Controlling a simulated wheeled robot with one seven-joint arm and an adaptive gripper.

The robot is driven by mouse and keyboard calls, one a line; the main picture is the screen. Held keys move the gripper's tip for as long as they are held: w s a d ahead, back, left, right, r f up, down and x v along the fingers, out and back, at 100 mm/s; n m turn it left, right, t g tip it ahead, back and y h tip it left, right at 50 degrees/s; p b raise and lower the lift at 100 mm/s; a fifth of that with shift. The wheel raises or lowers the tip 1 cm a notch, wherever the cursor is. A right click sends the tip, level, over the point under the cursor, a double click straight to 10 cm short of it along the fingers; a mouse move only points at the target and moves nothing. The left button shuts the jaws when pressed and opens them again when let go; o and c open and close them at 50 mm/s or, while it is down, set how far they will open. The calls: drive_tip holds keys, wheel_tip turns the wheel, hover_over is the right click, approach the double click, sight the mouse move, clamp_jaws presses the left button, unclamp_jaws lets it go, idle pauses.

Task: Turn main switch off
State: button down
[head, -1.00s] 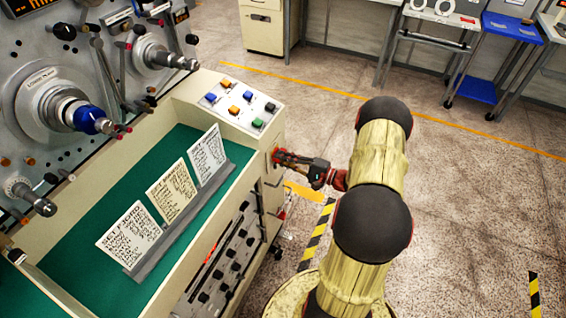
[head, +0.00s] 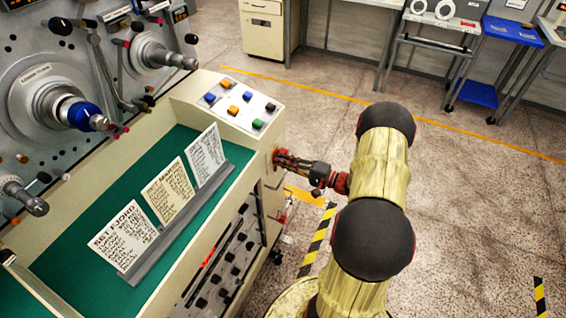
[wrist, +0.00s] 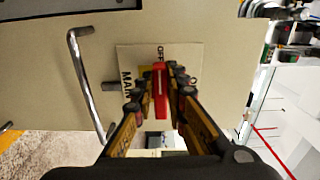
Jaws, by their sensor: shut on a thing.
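The main switch is a red handle (wrist: 160,92) on a plate (wrist: 128,60) on the cream cabinet's end panel. In the wrist view the handle stands upright in the picture, its upper end toward the "OFF" lettering. Part of the "MAIN" label shows left of it, and my fingers hide other parts of the plate. My gripper (wrist: 161,88) is shut on the red handle, one finger on each side. In the head view my gripper (head: 281,160) reaches the cabinet's end face, and the switch is mostly hidden by it.
A bent metal bar handle (wrist: 86,85) stands out from the panel close to my left finger. The winding machine's cabinet (head: 225,125) has coloured buttons on top. Open floor (head: 470,200) lies right of my arm, with carts at the back.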

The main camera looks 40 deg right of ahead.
drive_tip(key=c, duration=1.8)
unclamp_jaws()
drive_tip(key=shift+s, duration=0.1)
drive_tip(key=v, duration=1.2)
